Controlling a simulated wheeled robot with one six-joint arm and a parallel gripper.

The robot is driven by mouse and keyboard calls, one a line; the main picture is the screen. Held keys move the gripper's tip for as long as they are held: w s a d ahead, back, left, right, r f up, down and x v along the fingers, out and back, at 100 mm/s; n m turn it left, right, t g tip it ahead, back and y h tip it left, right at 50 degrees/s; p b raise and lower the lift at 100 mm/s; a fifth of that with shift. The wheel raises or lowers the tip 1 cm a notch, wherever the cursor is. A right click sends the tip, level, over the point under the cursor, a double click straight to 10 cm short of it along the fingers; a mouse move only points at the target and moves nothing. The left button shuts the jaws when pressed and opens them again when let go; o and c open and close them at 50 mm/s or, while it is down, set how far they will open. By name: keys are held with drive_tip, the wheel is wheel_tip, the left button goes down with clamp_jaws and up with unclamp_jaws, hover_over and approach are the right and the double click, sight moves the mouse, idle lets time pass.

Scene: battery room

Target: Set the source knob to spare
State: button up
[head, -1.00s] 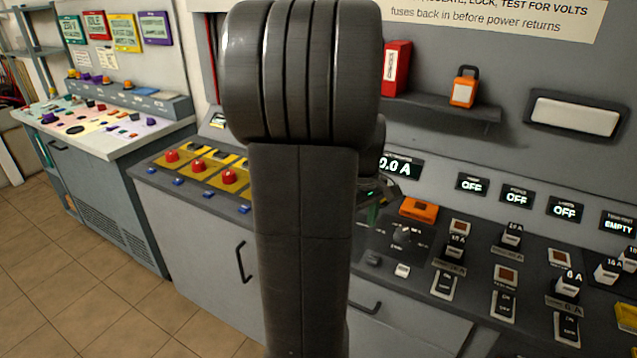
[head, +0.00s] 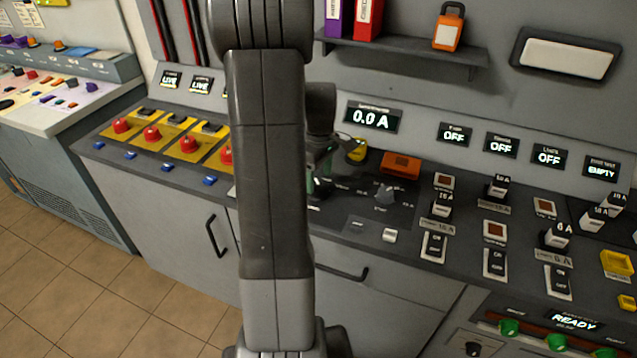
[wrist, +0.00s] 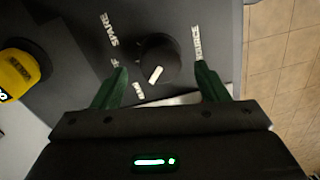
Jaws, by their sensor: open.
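In the wrist view a round black knob (wrist: 158,55) with a white pointer bar sits on a dark panel. The word SPARE (wrist: 110,30) is at its upper left, another label is at its upper right, and short labels lie at its lower left. The white bar is on the knob's lower side, away from SPARE. My gripper (wrist: 161,67) is open, its green fingers on either side of the knob and apart from it. In the head view my gripper (head: 322,172) is partly hidden by my arm. A knob (head: 386,193) shows just right of it; I cannot tell surely if it is the same.
A yellow round part (wrist: 18,70) is left of the knob. In the head view an orange block (head: 401,163), a 0.0 A display (head: 373,117) and several breaker switches (head: 433,246) are around. Red buttons (head: 152,133) on yellow plates are at left.

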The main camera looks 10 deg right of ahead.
sight(319, 184)
drive_tip(key=shift+f, duration=1.6)
drive_tip(key=c, duration=1)
